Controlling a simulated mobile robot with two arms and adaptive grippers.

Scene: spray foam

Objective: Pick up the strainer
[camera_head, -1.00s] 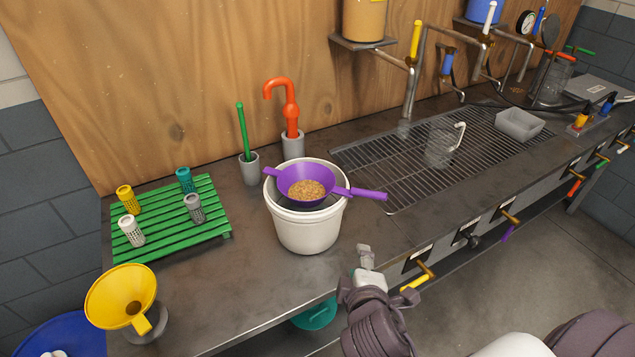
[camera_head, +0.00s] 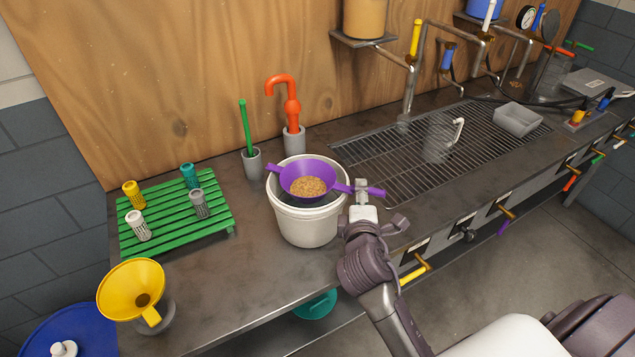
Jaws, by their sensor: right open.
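The purple strainer (camera_head: 308,182) rests across the rim of a white bucket (camera_head: 306,229) on the counter. Its bowl holds brown grain. Its handle (camera_head: 376,192) sticks out to the right past the bucket. My right gripper (camera_head: 375,202) is open at the handle, just right of the bucket. One finger stands up by the handle and the other is spread to the right. I cannot tell whether the gripper touches the handle. My left gripper is not in view.
A green slatted rack (camera_head: 170,215) with several small perforated cylinders stands left. A yellow funnel (camera_head: 130,290) is at the front left. A red tool (camera_head: 291,105) and a green-handled brush (camera_head: 243,125) stand behind the bucket. A drain grate (camera_head: 400,165) lies to the right.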

